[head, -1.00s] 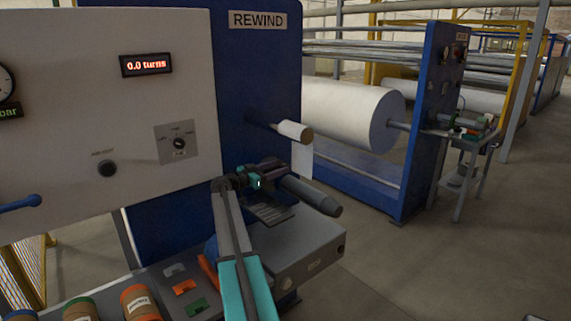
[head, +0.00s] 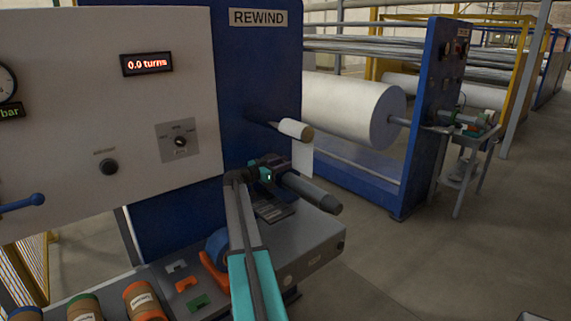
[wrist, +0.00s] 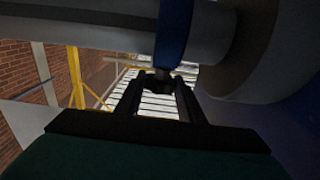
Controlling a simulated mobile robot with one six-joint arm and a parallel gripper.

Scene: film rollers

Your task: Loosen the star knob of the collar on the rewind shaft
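The rewind shaft (head: 312,192) is a grey rod that sticks out from the blue machine panel under the REWIND sign. In the wrist view, the shaft (wrist: 110,36) crosses the top, with the blue collar (wrist: 173,35) around it. A small dark star knob (wrist: 157,82) sits below the collar, between my fingertips. My gripper (wrist: 160,80) has one finger on each side of the knob; whether they press on it is too dark to tell. In the head view, my gripper (head: 268,171) is at the shaft and hides the collar and knob.
The turns display (head: 147,63) reads 0.0. A grey bench (head: 300,262) below my arm carries a blue ring (head: 217,247), orange and green pieces and several labelled rolls (head: 145,300). A short white roll (head: 296,129) juts out above the shaft. Open floor lies to the right.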

